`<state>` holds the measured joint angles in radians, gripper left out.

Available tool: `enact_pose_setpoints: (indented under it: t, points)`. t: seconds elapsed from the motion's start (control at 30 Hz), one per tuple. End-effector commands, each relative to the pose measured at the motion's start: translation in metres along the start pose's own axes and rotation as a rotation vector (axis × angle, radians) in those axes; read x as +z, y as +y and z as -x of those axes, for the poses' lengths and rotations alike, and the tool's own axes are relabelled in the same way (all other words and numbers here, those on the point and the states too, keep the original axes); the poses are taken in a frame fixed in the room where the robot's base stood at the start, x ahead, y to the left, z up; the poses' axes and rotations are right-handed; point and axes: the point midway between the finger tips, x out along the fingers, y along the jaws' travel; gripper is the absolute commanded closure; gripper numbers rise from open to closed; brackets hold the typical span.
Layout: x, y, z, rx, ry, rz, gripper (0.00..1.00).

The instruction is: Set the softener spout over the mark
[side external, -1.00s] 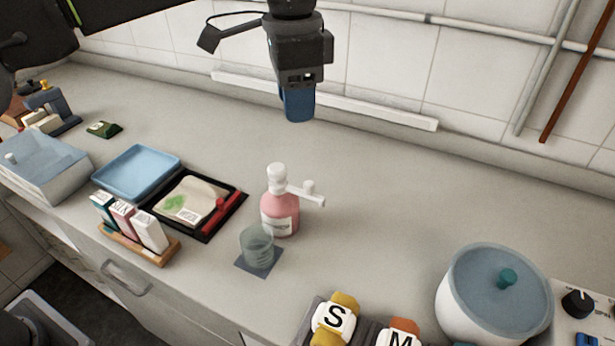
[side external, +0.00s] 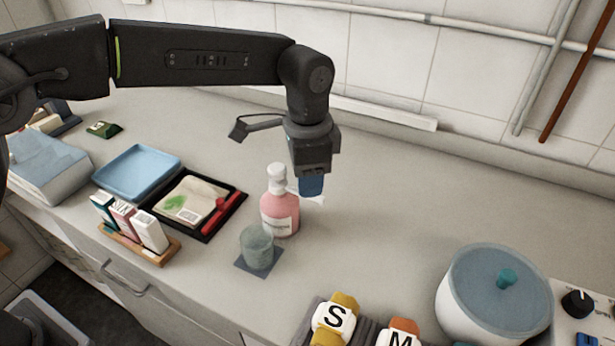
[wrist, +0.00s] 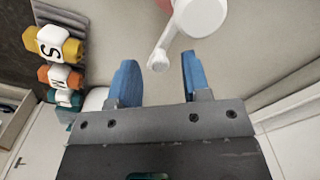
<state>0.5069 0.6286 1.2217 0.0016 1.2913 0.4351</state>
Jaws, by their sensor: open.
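The softener bottle (side external: 280,215) is pink with a white pump head, and stands upright on the counter. In the wrist view its white pump top (wrist: 200,14) and spout (wrist: 162,50) show. A clear cup (side external: 257,244) stands on a dark square mark (side external: 244,264), in front and to the left of the bottle. My gripper (side external: 312,188) is just behind and right of the bottle, its blue fingers pointing down over the spout area. In the wrist view the open blue fingers (wrist: 157,78) straddle the line of the spout, whose tip lies just beyond them. Nothing is held.
A black tray (side external: 238,200) with a cloth and red brush, a blue tray (side external: 125,180) and a wooden rack of cartons (side external: 165,257) stand at left. A lidded pot (side external: 450,300) and S and M labelled rolls (side external: 335,318) are at front right. The counter right of the bottle is clear.

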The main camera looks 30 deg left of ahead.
Motion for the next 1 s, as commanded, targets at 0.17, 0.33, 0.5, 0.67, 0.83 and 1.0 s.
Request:
enact_pose_setpoints:
  t: [0.17,0.33,0.5,0.67,0.83,1.0]
  points:
    - [0.0002,0.0001,-0.01,0.0,0.0,0.0,0.56]
    - [0.0,0.0,-0.0109,-0.001,0.001,0.0,0.56]
    - [0.0,0.0,-0.0106,-0.001,0.001,0.0,0.63]
    - [0.0,0.0,-0.0105,-0.001,0.001,0.0,0.78]
    - [0.0,-0.0001,-0.0103,-0.001,0.001,0.0,0.95]
    - [0.0,-0.0002,-0.0102,-0.001,0.002,0.0,1.0]
